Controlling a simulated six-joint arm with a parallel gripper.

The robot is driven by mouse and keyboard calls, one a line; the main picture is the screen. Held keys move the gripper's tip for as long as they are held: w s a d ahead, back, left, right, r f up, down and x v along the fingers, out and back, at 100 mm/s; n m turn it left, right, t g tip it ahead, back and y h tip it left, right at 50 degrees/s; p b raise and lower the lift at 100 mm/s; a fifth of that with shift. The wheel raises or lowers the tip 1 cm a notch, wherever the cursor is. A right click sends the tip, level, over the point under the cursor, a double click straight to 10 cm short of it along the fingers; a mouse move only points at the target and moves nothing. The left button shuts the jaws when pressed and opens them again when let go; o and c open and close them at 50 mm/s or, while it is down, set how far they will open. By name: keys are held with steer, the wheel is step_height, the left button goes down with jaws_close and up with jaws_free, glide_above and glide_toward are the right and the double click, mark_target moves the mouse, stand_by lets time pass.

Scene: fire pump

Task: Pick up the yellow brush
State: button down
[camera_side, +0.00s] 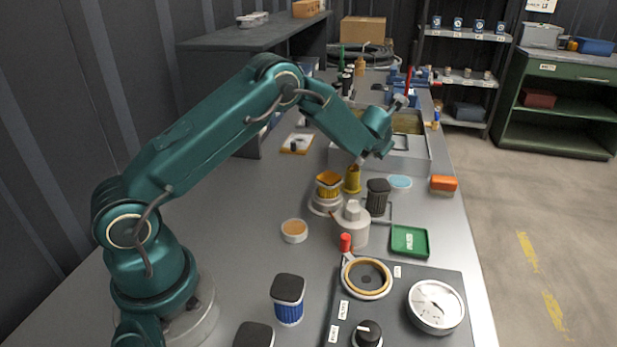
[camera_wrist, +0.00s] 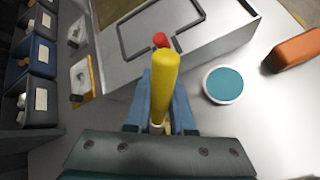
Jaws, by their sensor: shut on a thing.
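The yellow brush (camera_wrist: 164,78) shows in the wrist view as a thick yellow rod with a rounded end, between two blue fingers. My gripper (camera_wrist: 160,122) is shut on it. In the side view my gripper (camera_side: 362,160) points down over the middle of the bench, and a yellow piece (camera_side: 352,179) shows just below it, probably the brush. Its lower end is hard to make out, and I cannot tell whether it touches the bench.
A yellow-banded filter (camera_side: 328,187) and a dark canister (camera_side: 378,194) stand close by. A metal sink (camera_side: 414,160) lies behind. A blue disc (camera_wrist: 223,84), an orange block (camera_side: 444,183) and a green tray (camera_side: 409,240) are to the right.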

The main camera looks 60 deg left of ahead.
steer(key=shift+r, duration=0.65)
steer(key=s+a+r+n+g+y, duration=0.1)
steer(key=s+a+r+n+y, duration=0.3)
steer(key=s+a+r, duration=0.65)
steer(key=w+d+n+g+y, duration=0.1)
steer(key=w+d+n+y, duration=0.2)
steer(key=w+d+n, duration=0.2)
steer(key=d+n, duration=0.3)
steer(key=shift+w+d+y, duration=0.25)
steer(key=shift+y, duration=0.05)
steer(key=shift+f, duration=5.45)
